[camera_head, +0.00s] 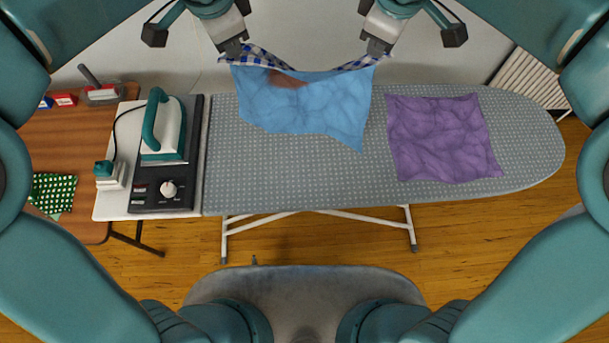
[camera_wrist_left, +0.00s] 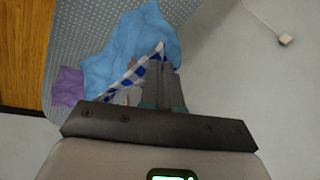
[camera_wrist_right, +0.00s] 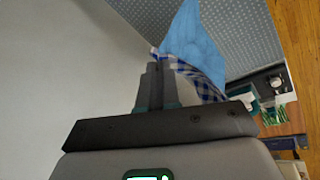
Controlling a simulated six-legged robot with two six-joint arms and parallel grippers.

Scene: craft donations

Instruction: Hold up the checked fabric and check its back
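The checked fabric hangs between my two grippers in the head view. Blue-and-white checks (camera_head: 262,57) show along its sagging top edge. Below them hangs a plain light blue face (camera_head: 320,105) that appears to be the same cloth's other side. A brownish patch (camera_head: 287,79) marks it near the top middle. My left gripper (camera_head: 233,48) is shut on the top left corner, and my right gripper (camera_head: 376,48) on the top right corner. Both wrist views show closed fingers at the cloth, with checks (camera_wrist_left: 135,73) (camera_wrist_right: 200,80) beside the blue. Most of the checked side is hidden.
A purple cloth (camera_head: 440,138) lies on the ironing board (camera_head: 300,172), right of the hanging fabric. An iron (camera_head: 165,128) stands on its base at the left end. A brown table (camera_head: 75,150) at left carries a green dotted cloth (camera_head: 52,193). The board's front strip is clear.

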